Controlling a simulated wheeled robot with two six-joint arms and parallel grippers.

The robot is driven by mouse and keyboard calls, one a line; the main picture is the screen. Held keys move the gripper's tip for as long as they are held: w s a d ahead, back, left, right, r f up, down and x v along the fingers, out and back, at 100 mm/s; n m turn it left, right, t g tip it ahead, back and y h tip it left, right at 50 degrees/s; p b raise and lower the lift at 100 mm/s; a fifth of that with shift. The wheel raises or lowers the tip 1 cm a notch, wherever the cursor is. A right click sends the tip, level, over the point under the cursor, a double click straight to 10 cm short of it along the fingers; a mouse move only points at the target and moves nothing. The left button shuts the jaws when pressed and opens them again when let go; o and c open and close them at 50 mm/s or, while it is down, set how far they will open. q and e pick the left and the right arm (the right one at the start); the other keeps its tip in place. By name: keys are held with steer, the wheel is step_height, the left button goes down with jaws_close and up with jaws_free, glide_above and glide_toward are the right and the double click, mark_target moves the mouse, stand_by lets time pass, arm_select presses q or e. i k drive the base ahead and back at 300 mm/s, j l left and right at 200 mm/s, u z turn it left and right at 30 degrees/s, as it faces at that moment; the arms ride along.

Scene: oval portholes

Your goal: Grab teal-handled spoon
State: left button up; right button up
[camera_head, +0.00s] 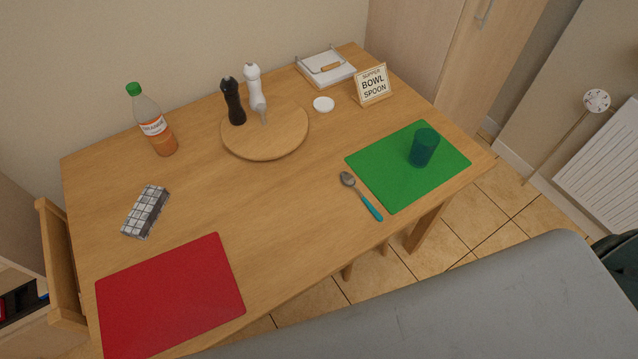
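In the head view, the teal-handled spoon (362,197) lies on the wooden table, close to its front edge. Its grey metal bowl points up and left, and its teal handle points down and right. It lies just left of the green placemat (390,178). Nothing covers it. Neither of my grippers is in view.
A teal cup (423,148) stands on the green placemat. A red placemat (170,295) lies at the front left. A round board (265,140) bears two mills. A bottle (153,120), a checked cloth (146,211) and a sign (373,85) stand apart. The table's middle is clear.

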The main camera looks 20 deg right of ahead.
mark_target(361, 196)
steer(key=l+u, duration=0.2)
steer(key=l, duration=0.25)
steer(key=l+u, duration=0.25)
steer(key=l, duration=0.2)
steer(key=k+l+u, duration=0.2)
steer(key=l, duration=0.25)
steer(key=l+u, duration=0.25)
steer(key=l, duration=0.2)
steer(key=k+l+u, duration=0.2)
steer(key=l, duration=0.25)
